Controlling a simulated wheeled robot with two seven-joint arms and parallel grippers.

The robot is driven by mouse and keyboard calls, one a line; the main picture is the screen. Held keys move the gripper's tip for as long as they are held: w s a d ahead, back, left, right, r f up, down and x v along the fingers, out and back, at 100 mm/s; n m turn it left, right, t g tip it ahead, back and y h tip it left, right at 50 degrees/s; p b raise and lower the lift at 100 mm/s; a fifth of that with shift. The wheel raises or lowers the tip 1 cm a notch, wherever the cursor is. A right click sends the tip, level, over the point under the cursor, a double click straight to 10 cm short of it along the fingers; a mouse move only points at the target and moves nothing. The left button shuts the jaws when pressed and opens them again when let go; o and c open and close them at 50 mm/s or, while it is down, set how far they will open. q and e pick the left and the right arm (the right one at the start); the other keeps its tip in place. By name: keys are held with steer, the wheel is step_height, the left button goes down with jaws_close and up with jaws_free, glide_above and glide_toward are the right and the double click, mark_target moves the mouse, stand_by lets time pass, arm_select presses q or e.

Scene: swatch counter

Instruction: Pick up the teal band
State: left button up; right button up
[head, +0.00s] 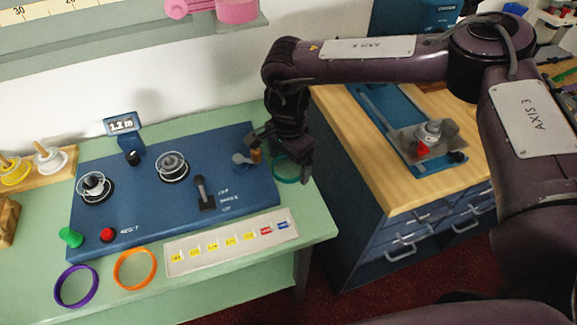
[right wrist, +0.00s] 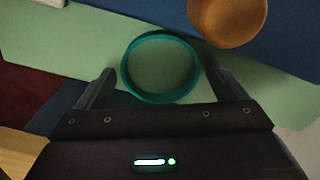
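The teal band (head: 285,181) is a ring lying flat on the green counter, just past the right end of the blue panel. My right gripper (head: 279,158) hangs over it and hides part of it. In the right wrist view the whole teal band (right wrist: 129,83) shows, with my right gripper (right wrist: 158,72) open around it. One finger is on each side of the band, with small gaps between. Whether the fingertips are down at the band's height I cannot tell. My left gripper is not in view.
The blue panel (head: 135,205) holds knobs, buttons and a lever. A knob (right wrist: 228,18) stands close beside the band. A purple band (head: 58,286) and an orange band (head: 118,272) lie at the front left. A labelled strip (head: 220,247) and the counter's right edge are near.

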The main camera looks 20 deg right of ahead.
steer(key=c, duration=0.8)
steer(key=shift+o, duration=0.2)
steer(key=shift+r, duration=0.1)
